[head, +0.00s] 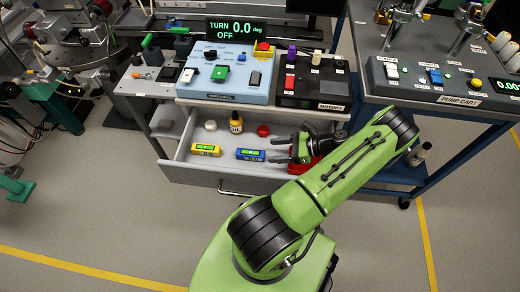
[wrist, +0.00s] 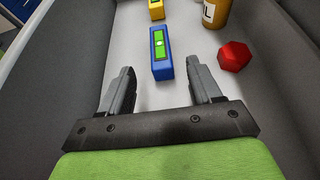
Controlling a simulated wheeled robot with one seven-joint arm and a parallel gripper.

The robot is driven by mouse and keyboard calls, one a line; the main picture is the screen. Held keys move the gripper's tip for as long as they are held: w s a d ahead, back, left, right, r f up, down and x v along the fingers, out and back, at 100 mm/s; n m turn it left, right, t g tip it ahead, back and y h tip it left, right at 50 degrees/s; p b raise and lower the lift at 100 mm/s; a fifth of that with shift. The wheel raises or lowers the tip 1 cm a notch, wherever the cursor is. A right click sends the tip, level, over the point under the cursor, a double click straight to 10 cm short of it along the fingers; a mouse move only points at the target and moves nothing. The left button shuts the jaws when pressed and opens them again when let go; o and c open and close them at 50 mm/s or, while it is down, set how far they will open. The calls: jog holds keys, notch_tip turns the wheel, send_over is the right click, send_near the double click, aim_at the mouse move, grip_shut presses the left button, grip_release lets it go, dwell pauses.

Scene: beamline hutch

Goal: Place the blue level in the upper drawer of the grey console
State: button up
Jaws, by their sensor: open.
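The blue level (head: 250,155) lies in the open drawer (head: 185,175) of the grey console, its green window facing up. In the wrist view the blue level (wrist: 161,55) lies on the drawer floor just beyond the fingertips, roughly in line with the gap between them. My gripper (wrist: 160,80) is open and empty, low in the drawer. I cannot see another drawer clearly.
A yellow level (head: 206,149), an amber bottle (head: 236,122), a red hexagonal piece (head: 263,130) and a white round piece (head: 210,125) are also in the drawer. Control boxes stand on the console top above. A blue pump cart (head: 440,105) stands at right.

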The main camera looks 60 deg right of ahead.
jog(key=shift+v, duration=1.1)
jog(key=w+a+r+n+g+y, duration=0.1)
jog(key=w+a+r+n+g, duration=0.4)
jog(key=w+r+n+g, duration=0.45)
jog(key=w+a+r+n+g+h, duration=0.25)
jog(key=w+a+r+n, duration=0.35)
jog(key=a+r+n, duration=0.45)
jog(key=s+a+r+n+t+h, duration=0.2)
jog(key=s+a+r+n, duration=0.3)
jog(key=a, duration=0.3)
jog(key=s+a+r+n+t+h, duration=0.2)
jog(key=s+a+r+n+t, duration=0.1)
jog(key=a+r+n, duration=0.3)
jog(key=shift+s+a, duration=0.9)
jog(key=shift+a, duration=0.05)
jog(key=shift+r, duration=0.1)
